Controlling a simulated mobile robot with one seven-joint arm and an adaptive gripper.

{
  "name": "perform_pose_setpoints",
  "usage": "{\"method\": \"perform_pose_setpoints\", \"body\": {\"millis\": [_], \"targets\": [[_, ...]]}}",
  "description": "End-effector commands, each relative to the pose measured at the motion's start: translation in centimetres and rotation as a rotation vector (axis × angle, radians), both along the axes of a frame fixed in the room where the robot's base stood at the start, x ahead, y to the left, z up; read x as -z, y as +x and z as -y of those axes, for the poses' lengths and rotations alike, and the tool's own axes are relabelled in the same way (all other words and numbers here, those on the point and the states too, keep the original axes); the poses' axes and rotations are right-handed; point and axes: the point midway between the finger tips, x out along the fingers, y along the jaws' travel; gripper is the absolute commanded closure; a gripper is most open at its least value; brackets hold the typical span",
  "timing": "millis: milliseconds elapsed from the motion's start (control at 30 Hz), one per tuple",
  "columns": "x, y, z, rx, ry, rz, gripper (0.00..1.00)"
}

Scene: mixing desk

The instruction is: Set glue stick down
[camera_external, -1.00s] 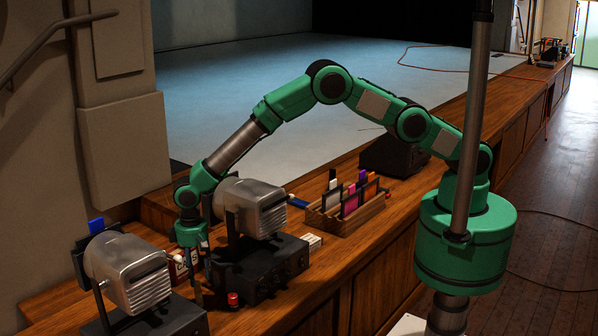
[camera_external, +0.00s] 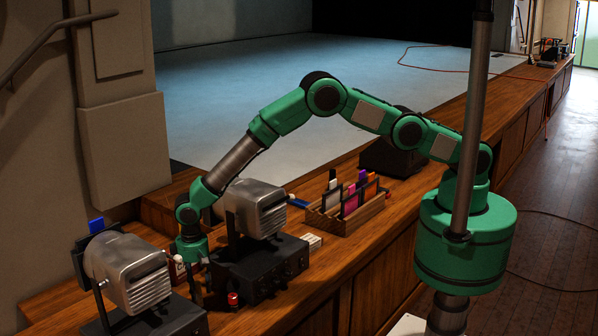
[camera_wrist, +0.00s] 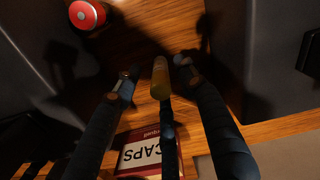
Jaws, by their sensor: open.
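I cannot make out the glue stick there.
A red round knob (camera_wrist: 87,15) and a box marked CAPS (camera_wrist: 147,153) are close by. Silver lamps on black bases stand left (camera_external: 130,272) and right (camera_external: 256,210) of my gripper. A wooden rack (camera_external: 345,215) stands farther right. Free wood is narrow here.

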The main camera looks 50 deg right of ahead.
Motion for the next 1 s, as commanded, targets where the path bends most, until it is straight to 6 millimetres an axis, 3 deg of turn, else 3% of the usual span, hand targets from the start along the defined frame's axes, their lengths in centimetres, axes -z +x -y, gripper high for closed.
{"method": "perform_pose_setpoints", "body": {"millis": [300, 500, 1000], "targets": [[0.0, -0.01, 0.0, 0.0, 0.0, 0.0, 0.59], [0.0, -0.01, 0.0, 0.0, 0.0, 0.0, 0.99], [-0.31, 0.01, -0.02, 0.0, 0.0, 0.001, 1.0]]}}
